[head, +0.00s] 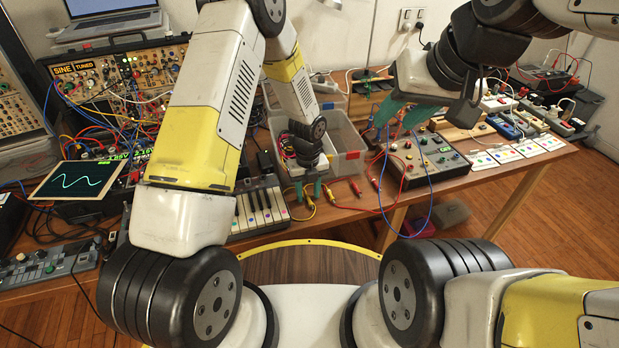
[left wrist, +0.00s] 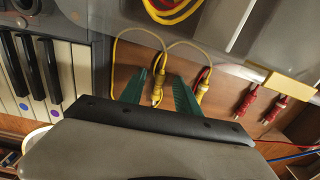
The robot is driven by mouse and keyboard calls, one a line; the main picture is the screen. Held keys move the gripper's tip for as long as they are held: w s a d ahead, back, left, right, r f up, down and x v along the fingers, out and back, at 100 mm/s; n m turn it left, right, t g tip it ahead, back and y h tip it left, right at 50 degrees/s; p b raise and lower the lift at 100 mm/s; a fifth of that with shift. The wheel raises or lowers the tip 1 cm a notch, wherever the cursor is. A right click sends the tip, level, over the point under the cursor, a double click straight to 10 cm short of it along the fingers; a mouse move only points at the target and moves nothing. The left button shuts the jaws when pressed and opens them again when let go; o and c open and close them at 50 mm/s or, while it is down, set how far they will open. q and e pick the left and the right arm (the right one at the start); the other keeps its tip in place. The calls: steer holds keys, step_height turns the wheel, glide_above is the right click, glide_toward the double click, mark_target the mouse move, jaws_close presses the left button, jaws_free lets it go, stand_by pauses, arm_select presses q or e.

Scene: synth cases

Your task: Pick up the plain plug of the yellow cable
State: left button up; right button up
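The yellow cable (left wrist: 117,62) lies in thin loops on the wooden table between the keyboard and the clear bin. One yellow plug (left wrist: 157,92), with no red seen on it, sits between the fingers of my left gripper (left wrist: 160,76). The other yellow plug (left wrist: 203,88) shows some red beside it and lies just right of the right finger. My left gripper has its green fingers apart, with a gap visible around the plug; it also shows in the head view (head: 309,190). My right gripper (head: 402,114) is open and empty above the grey control box.
The keyboard (left wrist: 38,75) is close on the left. The clear bin (head: 347,160) with cables stands behind the left gripper. Two red plugs (left wrist: 246,101) (left wrist: 274,110) lie to the right. The grey control box (head: 432,165) carries red and blue cables. Patch cables crowd the synth rack (head: 130,80).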

arm_select(q)
jaws_close()
